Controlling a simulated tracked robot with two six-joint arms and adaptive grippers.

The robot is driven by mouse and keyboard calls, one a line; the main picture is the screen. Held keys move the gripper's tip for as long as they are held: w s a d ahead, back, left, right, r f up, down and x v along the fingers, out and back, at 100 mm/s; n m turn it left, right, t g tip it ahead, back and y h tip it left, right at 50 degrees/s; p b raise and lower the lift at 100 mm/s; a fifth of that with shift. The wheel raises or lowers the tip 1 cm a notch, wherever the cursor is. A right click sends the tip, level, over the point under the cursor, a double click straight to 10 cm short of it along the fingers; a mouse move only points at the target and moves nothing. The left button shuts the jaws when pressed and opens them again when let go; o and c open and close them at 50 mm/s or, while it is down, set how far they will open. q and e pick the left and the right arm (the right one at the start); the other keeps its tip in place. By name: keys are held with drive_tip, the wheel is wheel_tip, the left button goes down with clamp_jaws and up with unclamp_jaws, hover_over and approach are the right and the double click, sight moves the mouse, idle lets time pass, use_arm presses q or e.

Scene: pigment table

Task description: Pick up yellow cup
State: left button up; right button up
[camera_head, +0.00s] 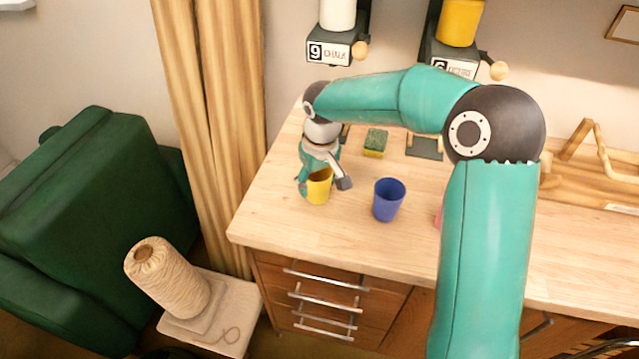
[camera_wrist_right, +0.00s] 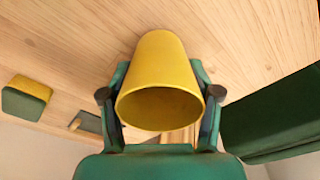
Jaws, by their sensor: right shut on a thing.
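The yellow cup (camera_head: 319,187) stands near the left end of the wooden table. My right gripper (camera_head: 322,183) reaches down over it with a finger on each side. In the right wrist view the yellow cup (camera_wrist_right: 160,80) sits between the two fingers of my right gripper (camera_wrist_right: 160,95), its open mouth facing the camera. The gripper is shut on the cup. I cannot tell whether the cup's base is on the table or just above it. My left gripper is not in view.
A blue cup (camera_head: 388,200) stands to the right of the yellow cup. A green and yellow sponge (camera_head: 375,143) lies behind. A pink thing (camera_head: 439,216) is mostly hidden by my arm. Two dispensers (camera_head: 337,42) hang on the wall. The table's front left is clear.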

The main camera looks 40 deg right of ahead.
drive_tip(key=shift+r, duration=0.1)
idle(0.3)
wheel_tip(320, 180, up, 19)
drive_tip(key=p, duration=0.1)
drive_tip(key=s+a+f, duration=0.1)
drive_tip(key=a+f, duration=0.2)
drive_tip(key=f, duration=0.2)
drive_tip(key=s+a+f, duration=0.1)
drive_tip(key=a+f, duration=0.3)
drive_tip(key=f, duration=0.1)
drive_tip(key=s+a+f, duration=0.1)
drive_tip(key=a+f, duration=0.2)
drive_tip(key=f, duration=0.1)
drive_tip(key=shift+s+a+f, duration=0.35)
drive_tip(key=shift+s+f, duration=0.05)
drive_tip(key=shift+w+a+f+m, duration=0.25)
drive_tip(key=shift+f+m, duration=0.1)
drive_tip(key=shift+m, duration=0.15)
drive_tip(key=shift+w+a+f+m, duration=0.2)
drive_tip(key=shift+f+m, duration=0.1)
drive_tip(key=shift+m, duration=0.2)
drive_tip(key=shift+w, duration=0.2)
drive_tip(key=shift+m, duration=0.3)
